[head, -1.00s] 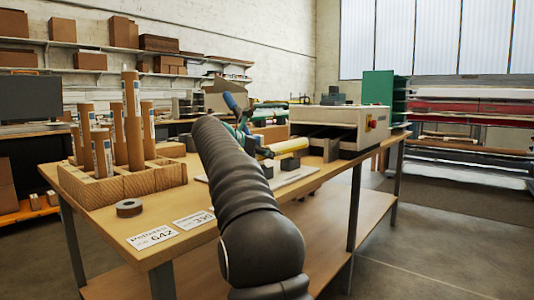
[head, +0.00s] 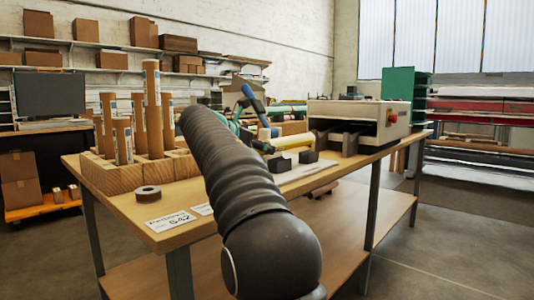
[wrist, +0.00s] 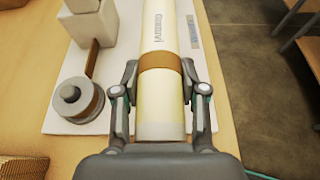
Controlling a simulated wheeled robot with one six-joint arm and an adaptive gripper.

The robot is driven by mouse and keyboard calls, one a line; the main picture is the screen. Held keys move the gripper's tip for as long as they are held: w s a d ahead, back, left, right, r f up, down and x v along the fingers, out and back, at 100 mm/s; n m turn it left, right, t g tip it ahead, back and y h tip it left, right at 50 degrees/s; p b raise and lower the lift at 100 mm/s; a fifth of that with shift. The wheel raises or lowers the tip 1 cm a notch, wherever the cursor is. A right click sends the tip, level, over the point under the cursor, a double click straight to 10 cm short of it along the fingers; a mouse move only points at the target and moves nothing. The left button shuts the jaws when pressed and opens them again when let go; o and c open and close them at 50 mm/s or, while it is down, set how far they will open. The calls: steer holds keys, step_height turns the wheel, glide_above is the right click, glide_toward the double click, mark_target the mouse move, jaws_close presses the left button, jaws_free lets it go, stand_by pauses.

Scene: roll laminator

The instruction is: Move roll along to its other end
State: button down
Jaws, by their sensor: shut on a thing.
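A long pale yellow roll (wrist: 165,110) with a brown band runs up the middle of the wrist view, its near end just in front of my wrist. My gripper (wrist: 160,72) is shut on it at the band, one finger on each side. In the head view the yellow roll (head: 292,142) shows beyond my arm, beside dark blocks on the workbench (head: 165,232). My gripper is mostly hidden there behind my arm. The roll's far end is cut off in the wrist view.
A white laminator (head: 350,111) stands behind the roll. In the wrist view a grey spool (wrist: 76,102) sits left of the roll on a white board (wrist: 57,121).

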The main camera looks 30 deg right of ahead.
steer(key=shift+s+a+f+b, duration=0.1)
steer(key=shift+s+a+b, duration=0.25)
steer(key=shift+a, duration=0.4)
steer(key=shift+f+b, duration=0.6)
steer(key=shift+f, duration=0.5)
steer(key=shift+a+f+p, duration=0.15)
steer(key=shift+f+p, duration=0.05)
steer(key=shift+p, duration=0.15)
steer(key=c, duration=0.5)
jaws_free()
steer(key=shift+c, duration=0.2)
steer(key=shift+a, duration=0.1)
steer(key=v, duration=1.1)
steer(key=shift+s+a+r, duration=0.2)
steer(key=shift+a+r, duration=0.05)
steer(key=shift+a, duration=0.05)
steer(key=shift+s+d, duration=0.1)
